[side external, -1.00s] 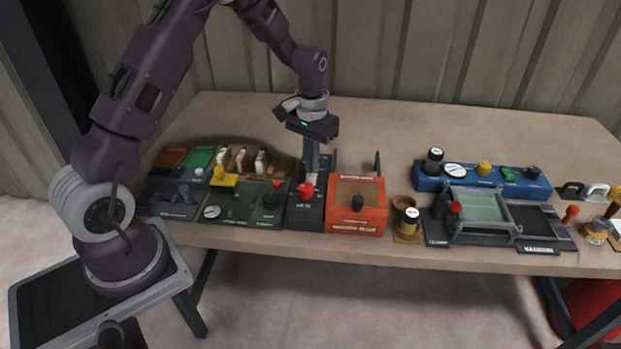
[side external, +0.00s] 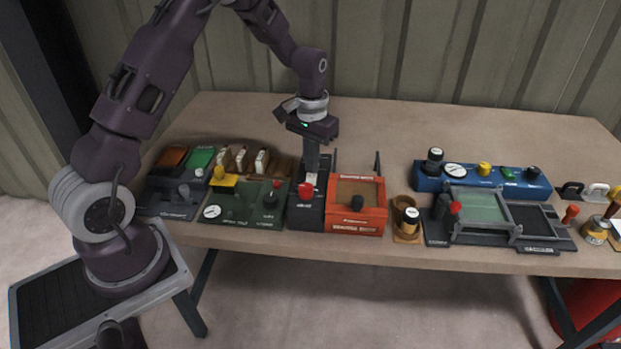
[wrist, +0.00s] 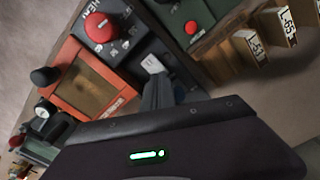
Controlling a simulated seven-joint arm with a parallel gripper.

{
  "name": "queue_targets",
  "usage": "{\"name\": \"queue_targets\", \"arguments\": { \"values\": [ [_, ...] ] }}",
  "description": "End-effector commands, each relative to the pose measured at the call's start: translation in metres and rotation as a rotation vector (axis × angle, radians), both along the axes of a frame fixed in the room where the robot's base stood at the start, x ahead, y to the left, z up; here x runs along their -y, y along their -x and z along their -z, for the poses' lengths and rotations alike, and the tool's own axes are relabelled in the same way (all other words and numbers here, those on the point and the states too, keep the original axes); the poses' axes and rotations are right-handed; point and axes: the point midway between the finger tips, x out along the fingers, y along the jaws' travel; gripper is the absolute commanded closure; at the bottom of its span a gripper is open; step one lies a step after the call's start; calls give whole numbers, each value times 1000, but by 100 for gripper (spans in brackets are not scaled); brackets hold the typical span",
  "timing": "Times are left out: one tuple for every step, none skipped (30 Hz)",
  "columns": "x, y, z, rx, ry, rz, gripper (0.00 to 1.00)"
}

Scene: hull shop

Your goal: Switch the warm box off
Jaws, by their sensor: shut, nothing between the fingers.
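My gripper (side external: 311,170) is shut and empty, pointing down at the back of this panel, close to the white piece. I cannot tell whether they touch.
A green panel (side external: 240,207) with a gauge and knobs stands left, with tagged wooden blocks (side external: 241,158) behind it. A blue unit (side external: 428,183) stands farther right. The back of the bench is clear.

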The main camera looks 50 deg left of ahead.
Motion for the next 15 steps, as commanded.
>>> {"name": "queue_targets", "arguments": {
  "values": [
    [0, 0, 1, -1, 0, 0, 100],
    [0, 0, 1, -1, 0, 0, 100],
    [0, 0, 2, -1, 0, 0, 100],
    [0, 0, 2, -1, 0, 0, 100],
    [0, 0, 3, -1, 0, 0, 100],
    [0, 0, 3, -1, 0, 0, 100],
    [0, 0, 4, -1, 0, 0, 100],
    [0, 0, 4, -1, 0, 0, 100],
    [0, 0, 5, -1, 0, 0, 100],
    [0, 0, 5, -1, 0, 0, 100],
    [0, 0, 6, -1, 0, 0, 100],
    [0, 0, 6, -1, 0, 0, 100],
    [0, 0, 7, -1, 0, 0, 100],
    [0, 0, 7, -1, 0, 0, 100],
    [0, 0, 8, -1, 0, 0, 100]
  ]
}}
